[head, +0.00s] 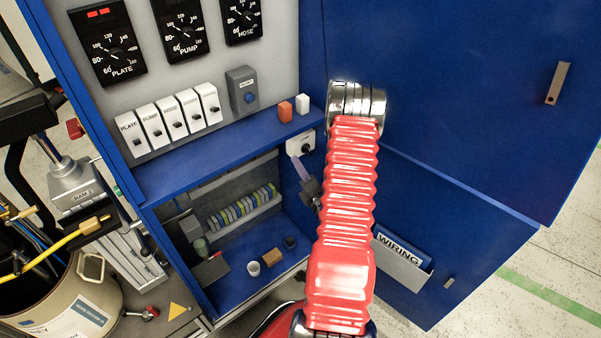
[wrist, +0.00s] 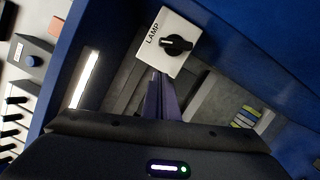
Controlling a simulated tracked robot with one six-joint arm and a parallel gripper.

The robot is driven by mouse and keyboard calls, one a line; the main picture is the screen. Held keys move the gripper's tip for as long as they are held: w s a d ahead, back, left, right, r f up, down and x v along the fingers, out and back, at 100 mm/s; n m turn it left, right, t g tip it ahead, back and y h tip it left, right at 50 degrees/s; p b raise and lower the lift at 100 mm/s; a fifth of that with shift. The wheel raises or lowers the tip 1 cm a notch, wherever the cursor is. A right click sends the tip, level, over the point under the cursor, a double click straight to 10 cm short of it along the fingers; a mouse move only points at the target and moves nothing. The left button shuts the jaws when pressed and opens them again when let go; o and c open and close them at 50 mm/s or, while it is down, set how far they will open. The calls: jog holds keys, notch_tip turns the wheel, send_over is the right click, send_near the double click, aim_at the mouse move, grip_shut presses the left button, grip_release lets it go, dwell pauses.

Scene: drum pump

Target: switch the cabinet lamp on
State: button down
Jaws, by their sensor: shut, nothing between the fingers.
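The lamp switch (wrist: 178,43) is a black rotary knob on a white box marked LAMP. Its handle lies roughly crosswise in the wrist view. In the head view the white switch box (head: 295,147) sits at the inner right side of the cabinet, under the blue shelf. My gripper (wrist: 160,76) shows as purple-grey fingers, shut and empty, with the tips just below the box in the wrist view. In the head view my gripper (head: 297,161) points up at the box, partly behind my red arm. I cannot tell whether the fingertips touch the box.
A bright white strip (wrist: 84,79) lies left of the switch in the wrist view. White switches (head: 173,117), a grey button box (head: 242,90) and gauges (head: 181,27) fill the panel. The open blue door (head: 455,90) stands right of my arm. Small objects lie in the lower compartment.

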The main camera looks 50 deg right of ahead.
aim_at(308, 150)
jog(key=shift+s+d+r, duration=0.15)
jog(key=shift+d+r, duration=0.05)
jog(key=shift+d, duration=0.35)
jog(key=shift+s+d+r, duration=0.1)
jog(key=shift+d+r, duration=0.15)
jog(key=shift+d, duration=0.25)
jog(key=shift+s+d+r, duration=0.15)
jog(key=shift+d+r, duration=0.05)
jog(key=shift+d, duration=0.35)
